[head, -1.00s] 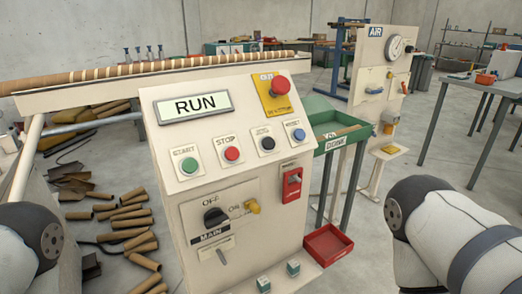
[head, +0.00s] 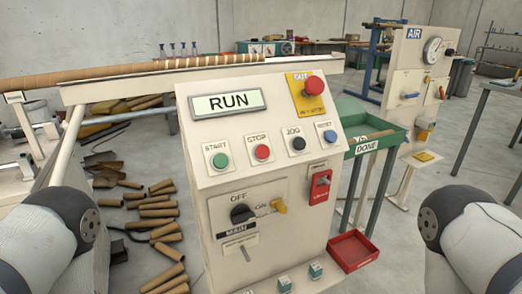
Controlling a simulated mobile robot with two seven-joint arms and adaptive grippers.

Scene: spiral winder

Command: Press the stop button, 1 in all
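The red stop button (head: 262,152) sits on the sloped face of the cream control panel (head: 215,178), under its STOP label. It is between the green start button (head: 221,160) and the black jog button (head: 298,144). The display (head: 228,101) above reads RUN. Parts of my two arms show at the lower left and lower right edges, both apart from the panel. Neither gripper is in view.
A larger red mushroom button (head: 314,86) on a yellow plate is at the panel's upper right. A blue reset button (head: 330,136), main switch (head: 242,214) and red lockout (head: 320,187) are nearby. A green DONE tray (head: 385,133) stands right.

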